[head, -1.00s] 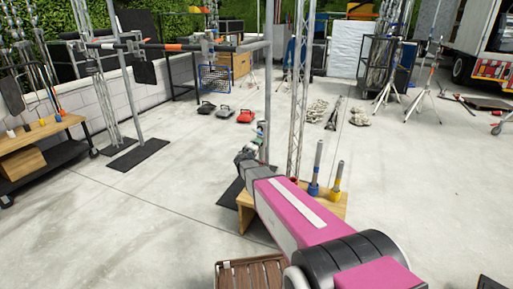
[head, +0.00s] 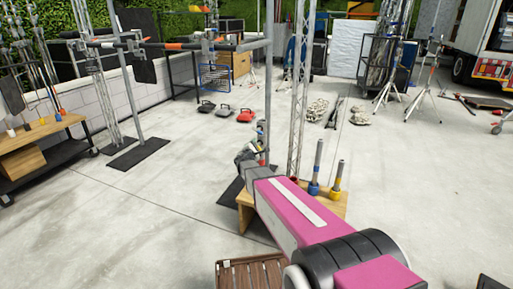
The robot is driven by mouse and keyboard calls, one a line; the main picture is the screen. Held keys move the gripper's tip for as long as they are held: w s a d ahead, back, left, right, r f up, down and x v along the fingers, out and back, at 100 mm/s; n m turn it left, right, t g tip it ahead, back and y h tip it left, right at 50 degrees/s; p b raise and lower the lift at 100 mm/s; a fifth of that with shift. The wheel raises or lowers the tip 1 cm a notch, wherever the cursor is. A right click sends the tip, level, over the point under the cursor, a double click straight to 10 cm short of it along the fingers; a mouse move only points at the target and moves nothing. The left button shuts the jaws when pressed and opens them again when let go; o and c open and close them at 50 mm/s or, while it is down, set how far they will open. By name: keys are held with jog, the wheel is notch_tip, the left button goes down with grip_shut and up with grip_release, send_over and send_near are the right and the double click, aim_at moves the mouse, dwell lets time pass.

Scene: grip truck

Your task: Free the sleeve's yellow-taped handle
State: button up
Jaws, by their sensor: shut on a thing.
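My gripper (head: 261,140) is small in the head view, at the far end of my pink arm, next to an upright grey pole (head: 268,90). It is shut on a small part at the pole. That part is too small and too covered to name. Small blue and orange-red patches show there. I cannot make out the sleeve or its yellow-taped handle for certain. A blue-collared upright piece (head: 316,168) and a yellow-collared upright piece (head: 337,180) stand apart from my gripper on a wooden box (head: 328,203), right of the pole.
A lattice truss (head: 299,90) rises close behind the box. A slatted brown crate (head: 250,272) is on the floor in front. A workbench (head: 40,140) stands at left, and tripods (head: 428,85) at back right. The right floor is mostly clear.

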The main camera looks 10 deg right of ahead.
jog(key=n, duration=0.6)
jog(key=shift+d, duration=0.1)
jog(key=shift+n, duration=0.3)
dwell(0.3)
jog(key=o, duration=0.9)
jog(key=shift+s, duration=0.1)
jog(key=v, duration=1)
jog(key=shift+s+f, duration=0.1)
jog(key=shift+s, duration=0.2)
